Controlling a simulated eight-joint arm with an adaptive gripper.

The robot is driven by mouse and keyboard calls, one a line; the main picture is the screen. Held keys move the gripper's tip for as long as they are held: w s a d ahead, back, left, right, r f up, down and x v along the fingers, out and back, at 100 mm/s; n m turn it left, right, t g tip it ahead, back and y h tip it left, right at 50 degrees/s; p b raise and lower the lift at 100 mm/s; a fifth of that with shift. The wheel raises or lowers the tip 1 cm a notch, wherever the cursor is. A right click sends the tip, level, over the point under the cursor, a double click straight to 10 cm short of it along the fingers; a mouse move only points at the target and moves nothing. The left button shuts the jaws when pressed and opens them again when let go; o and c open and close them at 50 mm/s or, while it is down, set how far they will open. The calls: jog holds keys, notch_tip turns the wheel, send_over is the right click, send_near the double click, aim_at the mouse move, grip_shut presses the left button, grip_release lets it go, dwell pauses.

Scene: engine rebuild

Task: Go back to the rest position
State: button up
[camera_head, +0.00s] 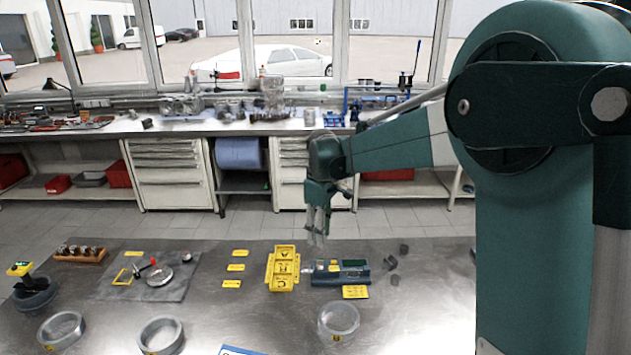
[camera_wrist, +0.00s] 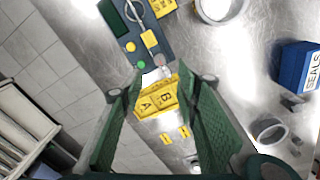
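My gripper (camera_head: 318,235) hangs pointing down above the steel worktable (camera_head: 225,318), over the gap between the yellow lettered tray (camera_head: 284,270) and the dark grey-green device (camera_head: 355,267). In the wrist view the green fingers of my gripper (camera_wrist: 163,90) are spread apart with nothing held between them. The yellow tray (camera_wrist: 155,104) shows beyond the fingertips, partly hidden by a finger. The device (camera_wrist: 128,25) lies at the top of the wrist view.
Metal rings (camera_head: 339,320) stand along the front. A grey mat (camera_head: 120,285) with small parts lies left, beside a wooden holder (camera_head: 80,254). Small dark blocks (camera_head: 390,263) lie right of the device. A blue SEALS box (camera_wrist: 296,66) shows in the wrist view. A workbench (camera_head: 200,128) stands behind.

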jog(key=s+d+r+m+t, duration=0.1)
jog(key=s+d+r+m, duration=0.1)
jog(key=s+d+r, duration=0.3)
jog(key=s+d+r+m+t, duration=0.1)
jog(key=s+d+m, duration=0.15)
jog(key=s, duration=0.45)
jog(key=s+d+r+m+t, duration=0.1)
jog(key=s+d+r, duration=0.3)
jog(key=s, duration=0.2)
jog(key=s+d+f+m+t, duration=0.2)
jog(key=s+d+m, duration=0.1)
jog(key=s, duration=0.7)
jog(key=s+d+f+m+t, duration=0.2)
jog(key=s+d+f+m, duration=0.1)
jog(key=s, duration=0.7)
jog(key=shift+d+f+m, duration=0.15)
jog(key=shift+d+m, duration=0.2)
jog(key=shift+d, duration=0.35)
jog(key=shift+s, duration=0.1)
